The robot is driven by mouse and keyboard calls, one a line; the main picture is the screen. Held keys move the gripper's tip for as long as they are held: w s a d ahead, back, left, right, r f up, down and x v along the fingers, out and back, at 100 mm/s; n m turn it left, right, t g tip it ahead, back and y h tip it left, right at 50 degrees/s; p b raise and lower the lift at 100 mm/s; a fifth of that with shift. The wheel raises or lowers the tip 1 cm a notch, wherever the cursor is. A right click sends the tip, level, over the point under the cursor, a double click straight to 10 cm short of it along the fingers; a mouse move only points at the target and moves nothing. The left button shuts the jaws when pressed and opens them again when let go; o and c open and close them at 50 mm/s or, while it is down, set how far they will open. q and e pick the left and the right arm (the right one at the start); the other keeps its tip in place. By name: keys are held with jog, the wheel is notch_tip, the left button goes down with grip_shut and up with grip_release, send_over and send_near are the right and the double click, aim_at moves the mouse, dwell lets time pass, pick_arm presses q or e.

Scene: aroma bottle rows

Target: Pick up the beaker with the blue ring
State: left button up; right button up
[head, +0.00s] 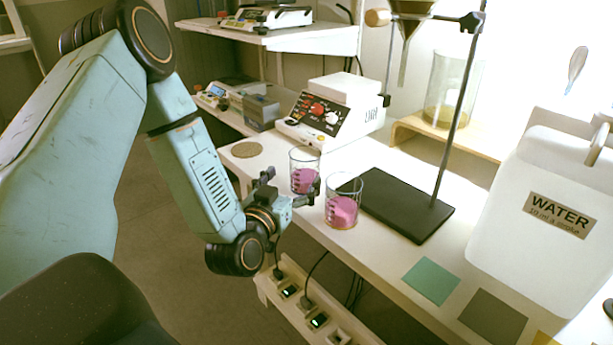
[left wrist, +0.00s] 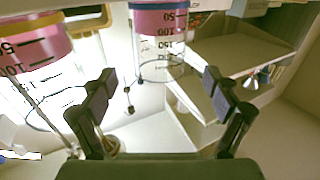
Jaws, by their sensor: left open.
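Two clear beakers with pink contents stand on the white bench. The farther one (head: 304,174) shows in the left wrist view as the beaker with the blue ring (left wrist: 158,42), upside down there, with the ring round its base. The nearer beaker (head: 343,208) has a yellow ring and shows at the left of the wrist view (left wrist: 32,40). My left gripper (head: 291,183) is open and empty at the bench edge, its fingers spread toward the blue-ringed beaker. In the wrist view that beaker lies between and beyond the fingertips (left wrist: 160,92). My right gripper is not in view.
A black stand base (head: 405,205) with a rod is just right of the beakers. A white device (head: 322,120) is behind, a cork mat (head: 245,150) left, a large water container (head: 545,215) right. A power strip (head: 305,305) runs below the bench edge.

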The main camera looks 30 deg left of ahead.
aim_at(310, 156)
pick_arm(q)
jog(key=shift+b+x, duration=0.3)
jog(key=shift+x, duration=0.5)
jog(key=b+x, duration=0.2)
jog(key=x, duration=0.2)
jog(key=shift+w, duration=0.2)
jog(key=shift+w+a, duration=0.15)
jog(key=shift+w, duration=0.4)
jog(key=shift+c, duration=0.2)
jog(key=c, duration=1.4)
